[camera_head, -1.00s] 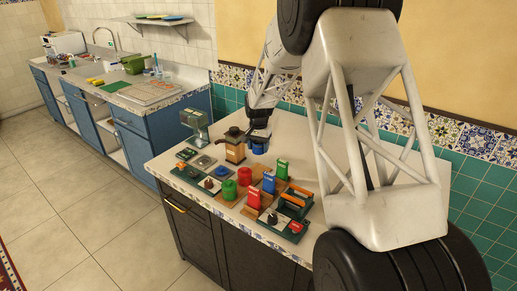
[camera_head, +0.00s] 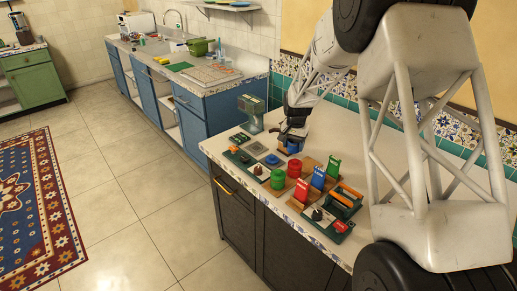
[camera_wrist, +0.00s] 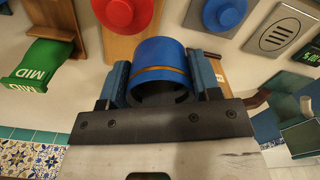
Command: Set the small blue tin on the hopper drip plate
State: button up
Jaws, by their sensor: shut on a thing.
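My gripper (camera_wrist: 160,88) is shut on the small blue tin (camera_wrist: 158,55), a blue cylinder with a thin orange band. The tin sits between the two fingers in the wrist view. In the head view my gripper (camera_head: 293,138) is over the back middle of the counter, with a bit of the blue tin (camera_head: 293,148) showing under it. A grey slotted plate (camera_wrist: 276,37), which looks like the drip plate, lies apart from the tin at the upper right of the wrist view. The green hopper machine (camera_head: 251,108) stands left of my gripper.
A blue disc with a knob (camera_wrist: 225,12) and a red one (camera_wrist: 122,12) are close beyond the tin. A wooden grinder is mostly hidden behind my gripper. The counter's back right is clear.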

jog(key=s+a+f+n, duration=0.1)
jog(key=a, duration=0.3)
jog(key=s+a+f+n, duration=0.1)
jog(key=a, duration=0.3)
jog(key=s+a+f+n, duration=0.1)
jog(key=a, duration=0.3)
jog(key=shift+s, duration=0.3)
send_over(256, 148)
jog(key=shift+f, duration=0.7)
jog(key=shift+f, duration=0.1)
jog(key=shift+f, duration=1.65)
jog(key=shift+f, duration=0.15)
jog(key=o, duration=0.6)
